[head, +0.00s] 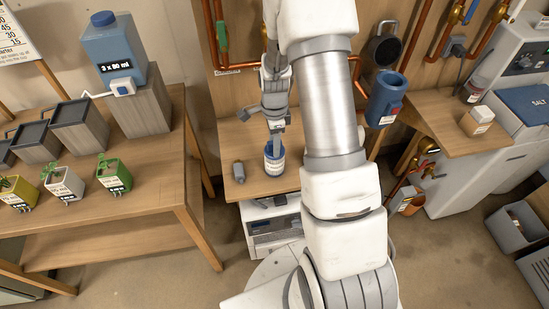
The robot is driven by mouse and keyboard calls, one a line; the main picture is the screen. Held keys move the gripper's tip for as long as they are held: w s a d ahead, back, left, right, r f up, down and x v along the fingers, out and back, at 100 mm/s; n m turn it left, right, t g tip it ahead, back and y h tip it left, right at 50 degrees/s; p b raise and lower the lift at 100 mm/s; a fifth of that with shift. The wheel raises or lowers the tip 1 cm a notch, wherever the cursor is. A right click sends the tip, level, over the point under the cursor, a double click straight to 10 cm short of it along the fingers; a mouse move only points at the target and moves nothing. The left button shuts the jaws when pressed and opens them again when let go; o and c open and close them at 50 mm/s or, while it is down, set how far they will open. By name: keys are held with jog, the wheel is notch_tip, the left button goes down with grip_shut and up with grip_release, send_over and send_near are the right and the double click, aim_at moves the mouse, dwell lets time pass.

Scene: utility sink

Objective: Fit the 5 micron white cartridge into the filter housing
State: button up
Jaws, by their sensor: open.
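My gripper (276,130) is open and points down over the small wooden bench. Just below its fingertips stands a short blue-and-white cylinder (274,160) with a label too small to read; I cannot tell whether the fingers touch it. I cannot tell whether it is the 5 micron cartridge. A blue cylindrical vessel (386,97) with a red patch hangs on the wooden back panel right of my arm. It looks like the filter housing, and its inside does not show clearly. No plainly white cartridge can be made out; my arm hides part of the bench.
A small grey item (239,171) lies on the bench left of the cylinder. Copper pipes (212,35) run up the panel. A left table (150,165) holds a blue-topped jug (115,55) and potted plants. A salt cabinet (525,100) stands right.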

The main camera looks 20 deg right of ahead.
grip_shut()
dwell(1.4)
